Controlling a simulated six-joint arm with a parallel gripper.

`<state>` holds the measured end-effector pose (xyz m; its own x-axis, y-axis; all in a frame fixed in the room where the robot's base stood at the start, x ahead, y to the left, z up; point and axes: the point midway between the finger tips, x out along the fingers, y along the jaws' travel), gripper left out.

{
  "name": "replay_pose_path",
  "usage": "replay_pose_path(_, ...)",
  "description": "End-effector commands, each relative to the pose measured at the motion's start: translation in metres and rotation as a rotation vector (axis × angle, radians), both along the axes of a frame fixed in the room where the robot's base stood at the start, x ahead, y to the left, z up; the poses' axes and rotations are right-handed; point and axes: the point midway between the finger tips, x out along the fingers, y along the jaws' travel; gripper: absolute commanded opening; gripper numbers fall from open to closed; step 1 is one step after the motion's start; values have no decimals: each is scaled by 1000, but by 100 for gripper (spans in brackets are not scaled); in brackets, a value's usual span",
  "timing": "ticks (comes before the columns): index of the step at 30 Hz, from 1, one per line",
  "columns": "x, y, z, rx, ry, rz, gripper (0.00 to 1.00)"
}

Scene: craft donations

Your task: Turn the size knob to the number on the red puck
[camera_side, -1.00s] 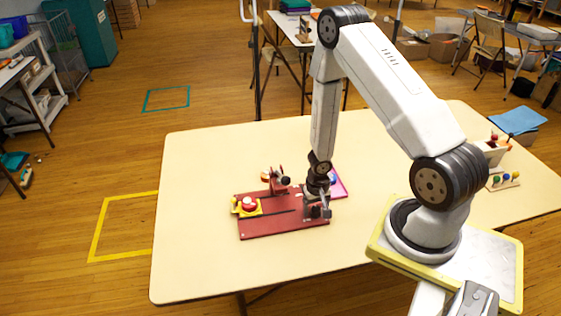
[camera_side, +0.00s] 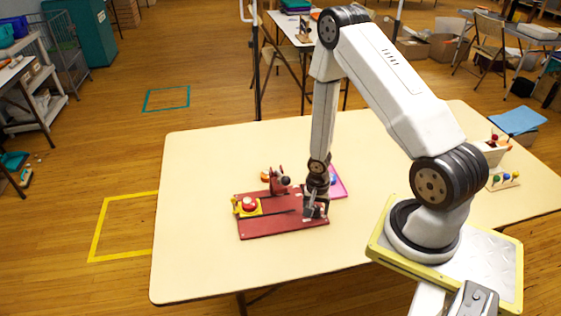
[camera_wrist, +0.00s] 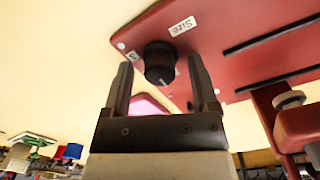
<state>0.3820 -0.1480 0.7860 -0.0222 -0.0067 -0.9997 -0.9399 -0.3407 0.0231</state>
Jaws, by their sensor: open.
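The black size knob (camera_wrist: 158,60) stands on the dark red base plate (camera_wrist: 225,30), beside a white "Size" label (camera_wrist: 182,26) and a smaller label (camera_wrist: 134,56) I cannot read surely. A pale pointer mark shows on the knob. My gripper (camera_wrist: 161,78) is open, with one finger on each side of the knob; whether they touch it I cannot tell. In the side view, my gripper (camera_side: 311,211) is low over the right end of the plate (camera_side: 270,226) and hides the knob. A round red piece (camera_side: 249,204), possibly the red puck, sits in a yellow holder; no number is readable.
A red upright with a black knob (camera_side: 279,181) stands on the plate's back edge. A pink mat (camera_side: 340,186) with a blue piece lies behind my gripper. An orange piece (camera_side: 265,176) lies behind the plate. The table's left and front are clear.

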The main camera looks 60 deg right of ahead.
Motion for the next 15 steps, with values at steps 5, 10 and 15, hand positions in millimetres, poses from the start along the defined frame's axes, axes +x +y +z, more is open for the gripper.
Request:
replay_pose_path(5, 0, 0, 0, 0, 0, -105, 76)
replay_pose_path(10, 0, 0, 0, 0, 0, -212, 76)
replay_pose_path(15, 0, 0, 0, -1, 0, -324, 76)
